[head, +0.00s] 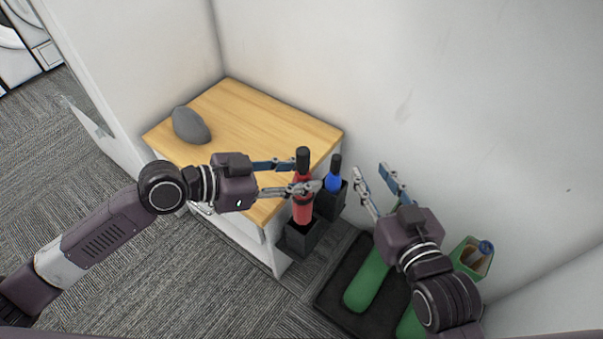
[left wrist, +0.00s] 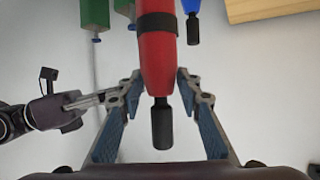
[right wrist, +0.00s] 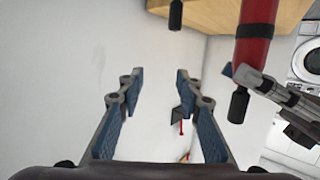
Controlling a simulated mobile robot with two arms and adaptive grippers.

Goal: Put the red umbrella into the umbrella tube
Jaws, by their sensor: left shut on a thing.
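The red umbrella (head: 302,211) stands nearly upright, black handle up, at the front corner of the wooden-topped cabinet. My left gripper (head: 308,176) is shut on it just below the handle; the left wrist view also shows its red body (left wrist: 158,60) between the fingers. Its lower end meets a black square tube (head: 299,240); I cannot tell how deep it sits inside. A second black tube (head: 331,202) behind holds a blue umbrella (head: 334,180). My right gripper (head: 370,172) is open and empty, right of both umbrellas. The red umbrella (right wrist: 256,30) also shows in the right wrist view.
The wooden cabinet top (head: 265,115) bears a grey stone-like object (head: 190,125). A black tray (head: 335,290) with green rounded objects (head: 368,285) lies below my right arm. A green container (head: 467,250) stands by the wall. Carpet is clear at lower left.

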